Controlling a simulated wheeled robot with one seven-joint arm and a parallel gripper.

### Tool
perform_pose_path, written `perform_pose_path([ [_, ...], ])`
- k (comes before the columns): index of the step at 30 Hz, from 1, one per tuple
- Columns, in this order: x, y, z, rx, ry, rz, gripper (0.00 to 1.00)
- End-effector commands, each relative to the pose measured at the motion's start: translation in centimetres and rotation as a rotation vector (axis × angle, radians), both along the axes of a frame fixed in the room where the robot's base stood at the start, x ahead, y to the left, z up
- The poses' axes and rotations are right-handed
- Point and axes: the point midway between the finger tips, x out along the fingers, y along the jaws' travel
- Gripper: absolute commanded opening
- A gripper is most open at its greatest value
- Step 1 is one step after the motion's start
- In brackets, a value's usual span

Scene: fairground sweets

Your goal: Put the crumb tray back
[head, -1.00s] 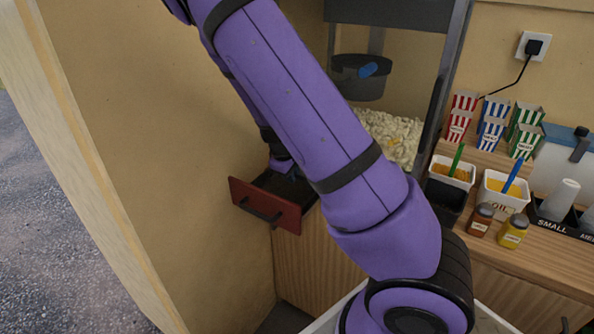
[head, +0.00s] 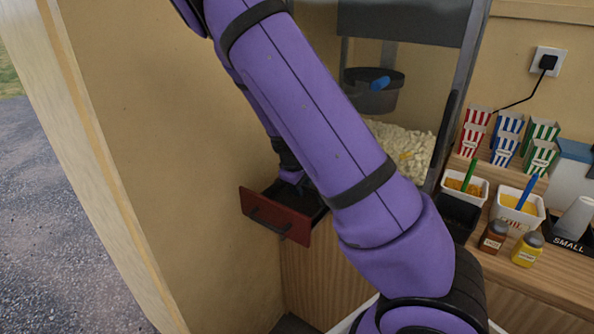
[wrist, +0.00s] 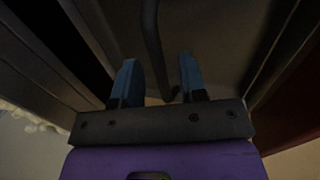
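The crumb tray (head: 276,216) has a dark red front with a black bar handle. It sticks out like a drawer at the lower left of the popcorn machine (head: 403,152). My gripper is around the tray's inner part, behind the red front, in the head view; my arm hides much of it and its fingertips cannot be made out there. In the wrist view my gripper (wrist: 158,78) has its two blue fingers apart. A dark bent bar (wrist: 153,45) shows beyond and between them, with no clear contact. A dark red surface shows at the right edge.
A tan wall (head: 160,130) stands close on the left. To the right, the wooden counter (head: 520,282) holds topping tubs (head: 515,215), two small jars (head: 527,250) and striped popcorn boxes (head: 507,140). A black cord hangs from the wall socket (head: 546,62).

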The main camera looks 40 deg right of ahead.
Motion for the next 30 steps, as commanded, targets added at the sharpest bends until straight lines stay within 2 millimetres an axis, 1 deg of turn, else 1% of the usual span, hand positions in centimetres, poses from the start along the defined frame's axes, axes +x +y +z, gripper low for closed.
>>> perform_pose_path([
  [18, -0.9, 2.6, 8.5, 0.000, -0.001, 0.003, 0.39],
  [24, -1.1, 3.1, 10.3, 0.000, 0.000, 0.003, 0.39],
  [30, -1.4, 3.3, 10.9, 0.015, 0.000, -0.005, 0.39],
])
